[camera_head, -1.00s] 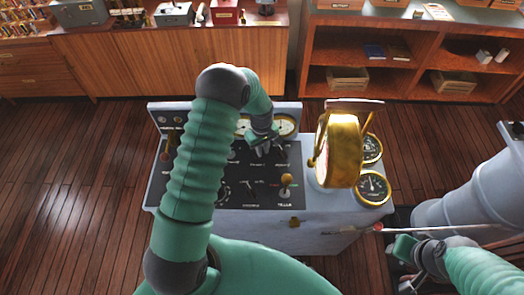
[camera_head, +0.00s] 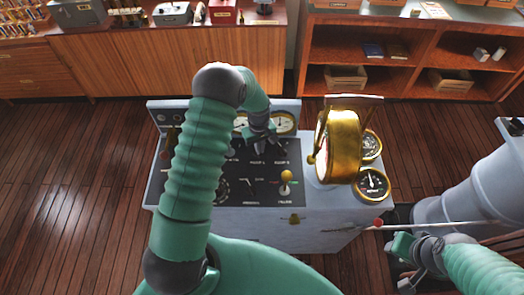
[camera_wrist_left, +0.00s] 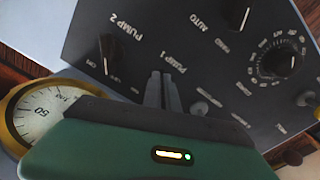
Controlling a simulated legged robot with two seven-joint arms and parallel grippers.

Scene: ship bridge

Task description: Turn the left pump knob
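The grey control console has a black panel (camera_head: 210,190) carrying knobs and the labels PUMP 1 and PUMP 2. My left gripper (camera_head: 262,146) points down at the panel's upper right, by the PUMP 1 label. In the left wrist view its fingers (camera_wrist_left: 163,92) are close together beside the PUMP 1 label. The left pump knob is hidden behind or between them, so I cannot tell whether they grip it. The PUMP 2 knob (camera_wrist_left: 108,55) is black and clear of the fingers. My right gripper (camera_head: 408,262) is at lower right, away from the panel; its opening is unclear.
A yellow-knobbed lever (camera_head: 286,180) stands on the panel. A brass round instrument (camera_head: 342,145) rises to its right, beside dial gauges (camera_head: 371,184). A red-tipped rod (camera_head: 378,222) lies near my right gripper. Wooden cabinets (camera_head: 180,65) stand behind, across open floor.

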